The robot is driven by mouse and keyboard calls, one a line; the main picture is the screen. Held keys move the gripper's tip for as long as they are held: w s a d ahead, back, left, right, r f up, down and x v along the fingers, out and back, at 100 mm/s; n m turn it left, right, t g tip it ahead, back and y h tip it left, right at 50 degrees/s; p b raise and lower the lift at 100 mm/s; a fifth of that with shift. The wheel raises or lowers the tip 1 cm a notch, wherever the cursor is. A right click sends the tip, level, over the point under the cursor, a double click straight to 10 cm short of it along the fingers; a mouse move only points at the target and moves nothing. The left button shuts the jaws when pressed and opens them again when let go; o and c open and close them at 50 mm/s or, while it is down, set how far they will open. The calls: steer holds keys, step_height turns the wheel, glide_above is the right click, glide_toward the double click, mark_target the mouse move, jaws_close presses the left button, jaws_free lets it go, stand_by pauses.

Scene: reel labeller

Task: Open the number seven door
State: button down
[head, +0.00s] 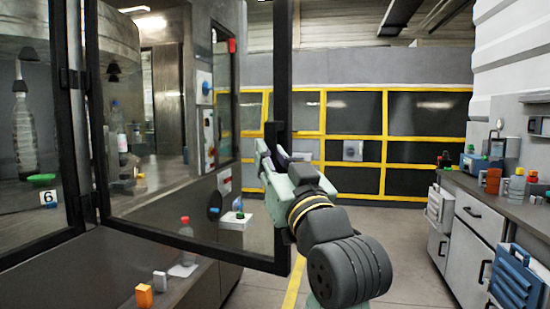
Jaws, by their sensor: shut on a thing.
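A glass door with a black frame (283,60) stands swung out from the machine, hinged at its left side. No number seven shows on it in this view. My gripper (270,152) is at the door's free right edge, about halfway up, and is shut on it. The fingers hide the exact part gripped, so I cannot tell whether it is a handle or the frame itself. To the left, a neighbouring glass panel carries a number 6 label (48,197).
A yellow-framed enclosure (384,115) stands at the back. The floor between is clear.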

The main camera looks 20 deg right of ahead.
steer(key=shift+w+a+r, duration=0.15)
steer(key=shift+w+a, duration=0.05)
steer(key=shift+a, duration=0.35)
steer(key=c, duration=1.8)
jaws_free()
steer(key=shift+n, duration=0.3)
steer(key=shift+o, duration=0.2)
steer(key=shift+w+a, duration=0.1)
steer(key=shift+a, duration=0.1)
steer(key=shift+d, duration=0.25)
steer(key=v, duration=1.2)
steer(key=shift+d, duration=0.1)
